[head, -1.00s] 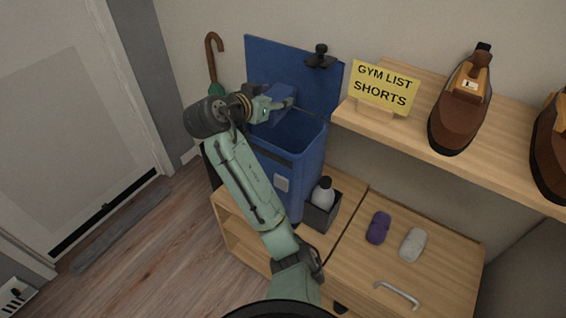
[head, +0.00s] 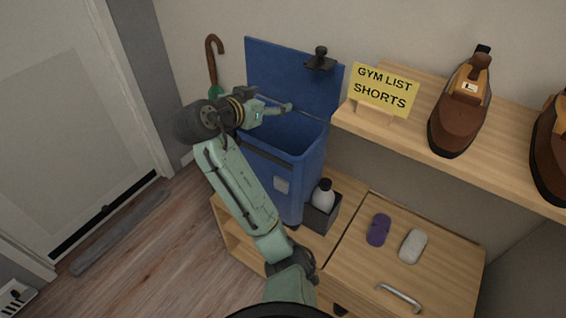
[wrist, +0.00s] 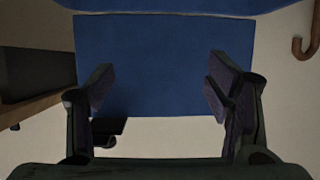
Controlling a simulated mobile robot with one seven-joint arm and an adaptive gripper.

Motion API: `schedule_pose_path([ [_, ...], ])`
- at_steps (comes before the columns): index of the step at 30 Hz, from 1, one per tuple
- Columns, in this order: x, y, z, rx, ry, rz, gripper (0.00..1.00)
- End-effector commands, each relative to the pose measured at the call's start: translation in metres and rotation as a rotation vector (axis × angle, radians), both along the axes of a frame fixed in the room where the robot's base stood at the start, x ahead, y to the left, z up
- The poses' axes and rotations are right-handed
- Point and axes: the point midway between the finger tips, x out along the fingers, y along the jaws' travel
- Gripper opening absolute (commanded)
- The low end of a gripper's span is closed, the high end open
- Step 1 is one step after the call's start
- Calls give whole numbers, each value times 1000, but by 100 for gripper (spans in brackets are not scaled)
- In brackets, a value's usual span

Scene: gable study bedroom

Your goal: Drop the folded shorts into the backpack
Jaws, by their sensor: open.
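The blue backpack (head: 283,165) stands upright on the low wooden unit, its top open and its tall back flap (head: 285,75) raised against the wall. My gripper (head: 284,109) is above the left part of the opening. In the wrist view my gripper (wrist: 158,85) has its fingers wide apart with nothing between them, and the blue flap (wrist: 150,60) lies beyond. The folded shorts are not visible in either current view; the bottom of the backpack is hidden.
A wooden shelf (head: 470,158) with a yellow sign (head: 383,89) and brown shoes (head: 462,104) juts out at right. A black hook (head: 320,59) sits by the flap. An umbrella handle (head: 211,55) stands at left. A bottle (head: 322,194) stands beside the backpack.

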Motion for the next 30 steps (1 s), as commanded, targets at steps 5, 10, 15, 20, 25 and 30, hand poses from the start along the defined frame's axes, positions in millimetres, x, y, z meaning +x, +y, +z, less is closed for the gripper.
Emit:
schedule_pose_path([
  [5,-34,25,18,2,-5,7,73],
  [10,-58,40,29,3,-3,6,73],
  [15,-67,44,33,2,-2,4,73],
  [20,-70,45,35,1,-1,1,73],
  [25,-71,46,35,0,0,1,73],
  [30,-71,45,35,0,-1,1,73],
])
